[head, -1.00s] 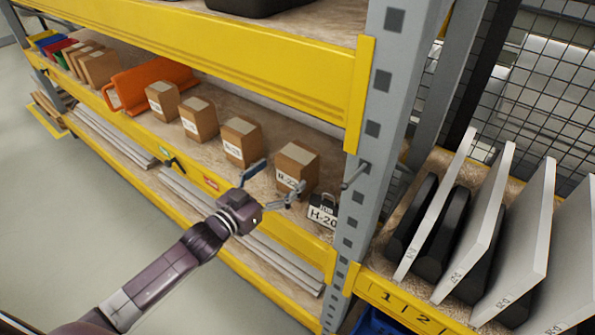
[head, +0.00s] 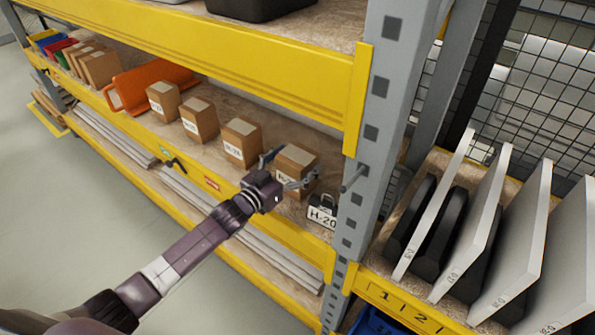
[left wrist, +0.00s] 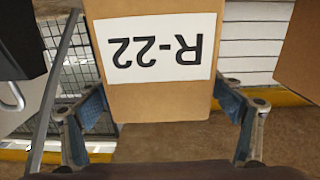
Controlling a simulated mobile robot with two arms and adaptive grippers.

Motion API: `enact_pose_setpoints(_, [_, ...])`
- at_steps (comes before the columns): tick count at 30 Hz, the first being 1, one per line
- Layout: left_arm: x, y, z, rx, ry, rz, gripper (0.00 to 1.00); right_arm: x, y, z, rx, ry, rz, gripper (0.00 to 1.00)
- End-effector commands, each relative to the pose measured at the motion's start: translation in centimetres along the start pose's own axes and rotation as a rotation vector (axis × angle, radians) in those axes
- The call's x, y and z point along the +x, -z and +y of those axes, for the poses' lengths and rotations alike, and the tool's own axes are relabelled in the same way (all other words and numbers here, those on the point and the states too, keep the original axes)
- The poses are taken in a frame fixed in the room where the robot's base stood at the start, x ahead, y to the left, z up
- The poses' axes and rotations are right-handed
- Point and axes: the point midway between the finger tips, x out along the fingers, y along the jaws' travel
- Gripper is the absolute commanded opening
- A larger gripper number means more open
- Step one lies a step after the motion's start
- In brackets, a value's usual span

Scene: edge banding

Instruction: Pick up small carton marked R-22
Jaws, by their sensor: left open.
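The small carton marked R-22 (head: 298,164) stands on the middle shelf near the grey upright, the rightmost of the row of cartons. In the left wrist view the carton (left wrist: 155,95) shows its white R-22 label upside down. My left gripper (head: 286,168) is open at the front of the carton. In the left wrist view the fingers (left wrist: 158,112) stand one on each side of the carton's near end. I cannot tell whether they touch it. My right gripper is not in view.
A black item labelled H-20 (head: 322,210) stands just right of the carton. Another carton (head: 240,142) stands to its left. The grey upright (head: 370,130) is close on the right, and a yellow beam (head: 230,58) runs above.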

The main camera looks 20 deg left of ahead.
Motion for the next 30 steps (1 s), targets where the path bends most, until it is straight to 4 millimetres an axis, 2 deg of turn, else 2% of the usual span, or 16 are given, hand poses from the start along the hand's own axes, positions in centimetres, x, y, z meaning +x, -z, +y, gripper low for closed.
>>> enact_pose_setpoints(2, [0.0, 0.0, 0.0, 0.0, 0.0, 0.0, 0.85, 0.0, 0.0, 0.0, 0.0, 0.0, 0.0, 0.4])
enact_pose_setpoints(18, [0.0, 0.2, 0.0, 0.001, 0.0, 0.004, 0.29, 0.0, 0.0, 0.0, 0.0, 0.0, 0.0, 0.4])
enact_pose_setpoints(25, [0.0, 0.4, 0.0, 0.001, 0.0, 0.004, 0.29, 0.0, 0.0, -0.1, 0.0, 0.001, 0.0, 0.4])
enact_pose_setpoints(30, [0.0, 2.4, 0.0, 0.003, -0.001, 0.007, 0.29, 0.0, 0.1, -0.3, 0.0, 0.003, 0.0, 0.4])
